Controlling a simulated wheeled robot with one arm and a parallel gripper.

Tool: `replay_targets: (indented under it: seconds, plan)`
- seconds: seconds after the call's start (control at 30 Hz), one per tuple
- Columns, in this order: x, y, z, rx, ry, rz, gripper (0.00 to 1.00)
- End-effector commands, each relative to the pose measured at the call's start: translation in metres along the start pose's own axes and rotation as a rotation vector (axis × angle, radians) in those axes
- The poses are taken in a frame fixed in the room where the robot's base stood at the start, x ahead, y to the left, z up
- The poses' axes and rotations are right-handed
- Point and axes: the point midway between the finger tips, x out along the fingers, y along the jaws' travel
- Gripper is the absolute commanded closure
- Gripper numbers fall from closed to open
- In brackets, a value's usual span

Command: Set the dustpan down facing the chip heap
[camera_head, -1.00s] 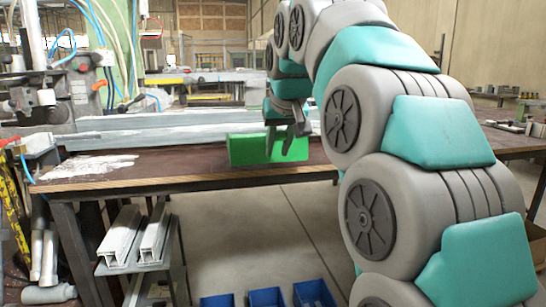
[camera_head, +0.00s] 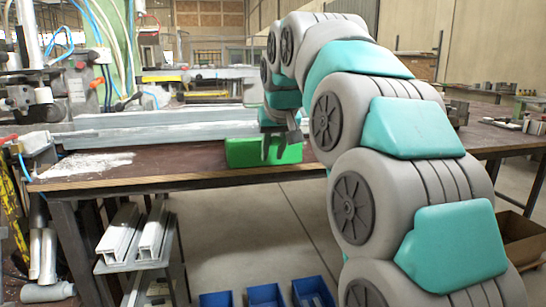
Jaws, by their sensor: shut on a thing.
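The green dustpan (camera_head: 241,153) is at the front part of the brown bench top (camera_head: 190,165), right of the chip heap. My gripper (camera_head: 277,152) is shut on the dustpan, its dark fingers reaching down over the right part of it. The dustpan looks low, at or just above the bench surface; I cannot tell whether it touches. The chip heap (camera_head: 85,164) is a pale, flat spread at the left end of the bench. Bare bench lies between the heap and the dustpan. Which way the dustpan's mouth faces is unclear.
A long grey metal profile (camera_head: 150,135) lies along the bench behind the heap and dustpan. Clamp machinery with hoses stands at the back left. White profiles (camera_head: 120,232) rest on a lower rack. Blue bins (camera_head: 265,295) stand on the floor in front.

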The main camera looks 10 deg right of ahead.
Motion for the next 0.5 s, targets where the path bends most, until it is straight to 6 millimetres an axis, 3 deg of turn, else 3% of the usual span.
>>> replay_targets:
  seconds: [0.2, 0.5]
  plan:
    - [0.0116, 0.0001, 0.0072, 0.001, 0.001, 0.000, 1.00]
    - [0.0129, 0.0002, 0.0077, 0.001, 0.002, 0.000, 1.00]
